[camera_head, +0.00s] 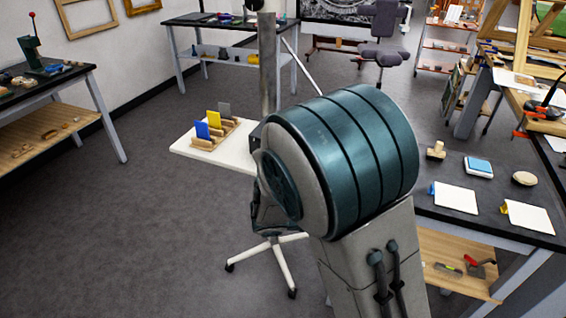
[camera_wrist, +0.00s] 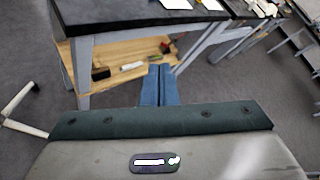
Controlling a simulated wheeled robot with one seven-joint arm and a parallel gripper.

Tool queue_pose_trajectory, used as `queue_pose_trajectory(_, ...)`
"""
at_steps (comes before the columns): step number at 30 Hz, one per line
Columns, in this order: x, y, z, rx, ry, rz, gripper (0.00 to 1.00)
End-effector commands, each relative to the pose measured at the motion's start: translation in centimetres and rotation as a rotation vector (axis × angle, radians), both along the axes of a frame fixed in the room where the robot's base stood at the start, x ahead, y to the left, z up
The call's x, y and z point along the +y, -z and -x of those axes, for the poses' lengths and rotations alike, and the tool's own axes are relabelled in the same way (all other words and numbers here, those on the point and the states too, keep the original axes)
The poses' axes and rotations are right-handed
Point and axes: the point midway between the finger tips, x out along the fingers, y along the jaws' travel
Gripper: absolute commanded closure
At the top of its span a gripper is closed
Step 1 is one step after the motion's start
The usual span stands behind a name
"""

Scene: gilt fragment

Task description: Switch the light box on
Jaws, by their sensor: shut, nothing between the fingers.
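I cannot pick out a light box for certain in either view. Two flat white panels, a nearer-left one (camera_head: 455,197) and one further right (camera_head: 527,217), lie on the dark-topped workbench (camera_head: 490,236) at the right; whether either is the light box, I cannot tell. No switch can be made out. In the wrist view my gripper (camera_wrist: 160,70) shows as two blue fingers pressed together, shut and empty. It points toward a dark-topped table (camera_wrist: 140,14) with a wooden lower shelf and appears apart from it. My own arm hides the middle of the head view.
A white board (camera_head: 190,150) carries wooden holders with blue, yellow and grey plates. A wheeled stand (camera_head: 268,250) is under it. A blue-topped pad (camera_head: 478,167) and a round pale piece (camera_head: 524,178) lie on the right workbench. Grey floor (camera_head: 120,230) is open at the left.

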Motion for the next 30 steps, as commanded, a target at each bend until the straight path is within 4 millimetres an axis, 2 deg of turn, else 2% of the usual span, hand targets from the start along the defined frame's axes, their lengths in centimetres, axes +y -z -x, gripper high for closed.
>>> queue_pose_trajectory(1,2.1,0.5,-1.3,0.063,-0.126,0.127,1.00)
queue_pose_trajectory(3,5.0,0.7,-3.0,0.139,-0.288,0.304,1.00)
queue_pose_trajectory(6,9.5,1.2,-4.7,0.226,-0.488,0.557,1.00)
queue_pose_trajectory(9,13.9,1.6,-5.6,0.282,-0.641,0.784,1.00)
queue_pose_trajectory(12,17.4,2.1,-5.9,0.313,-0.743,0.959,1.00)
queue_pose_trajectory(15,19.5,2.4,-5.9,0.327,-0.798,1.070,1.00)
queue_pose_trajectory(19,20.6,2.6,-5.8,0.334,-0.827,1.128,1.00)
queue_pose_trajectory(30,20.5,2.5,-6.1,0.334,-0.826,1.127,1.00)
